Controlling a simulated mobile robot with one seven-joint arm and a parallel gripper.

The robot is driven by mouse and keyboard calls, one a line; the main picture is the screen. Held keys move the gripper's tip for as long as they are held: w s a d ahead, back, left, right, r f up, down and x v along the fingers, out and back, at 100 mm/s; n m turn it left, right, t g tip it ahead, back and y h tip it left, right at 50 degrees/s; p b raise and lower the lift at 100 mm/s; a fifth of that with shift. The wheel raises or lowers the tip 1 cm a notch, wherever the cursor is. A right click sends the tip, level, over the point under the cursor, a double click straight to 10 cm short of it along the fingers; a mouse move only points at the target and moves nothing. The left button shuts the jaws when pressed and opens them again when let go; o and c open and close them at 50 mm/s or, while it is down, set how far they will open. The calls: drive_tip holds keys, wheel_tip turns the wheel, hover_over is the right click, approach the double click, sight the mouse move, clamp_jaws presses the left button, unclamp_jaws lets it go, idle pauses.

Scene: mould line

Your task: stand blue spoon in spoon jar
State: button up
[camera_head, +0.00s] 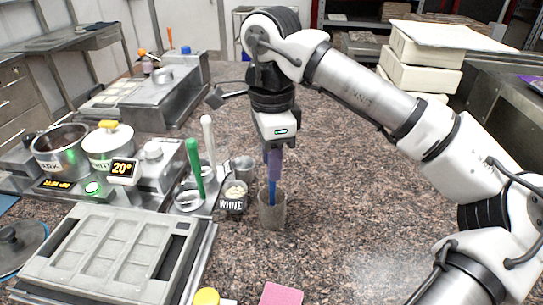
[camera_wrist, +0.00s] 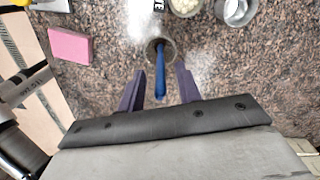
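The blue spoon (camera_head: 272,192) stands nearly upright in the spoon jar (camera_head: 272,215), a clear cup on the counter. In the wrist view, the blue spoon (camera_wrist: 160,80) runs from the spoon jar (camera_wrist: 152,46) back between my fingers. My gripper (camera_head: 273,160) is above the jar, pointing down, at the upper end of the spoon. In the wrist view, the fingers of my gripper (camera_wrist: 160,78) are spread, with a gap on both sides of the handle. The spoon's lower end inside the jar is hard to make out.
A cup labelled WHITE (camera_head: 234,197) and a metal cup (camera_head: 243,167) stand close left of the jar. Green (camera_head: 195,165) and white (camera_head: 209,138) handled tools stand behind them. A grey mould (camera_head: 105,255) is front left, a pink block (camera_head: 281,295) in front.

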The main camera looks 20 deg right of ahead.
idle(0.3)
wheel_tip(320, 180, up, 14)
drive_tip(key=p, duration=1)
drive_tip(key=shift+f, duration=0.1)
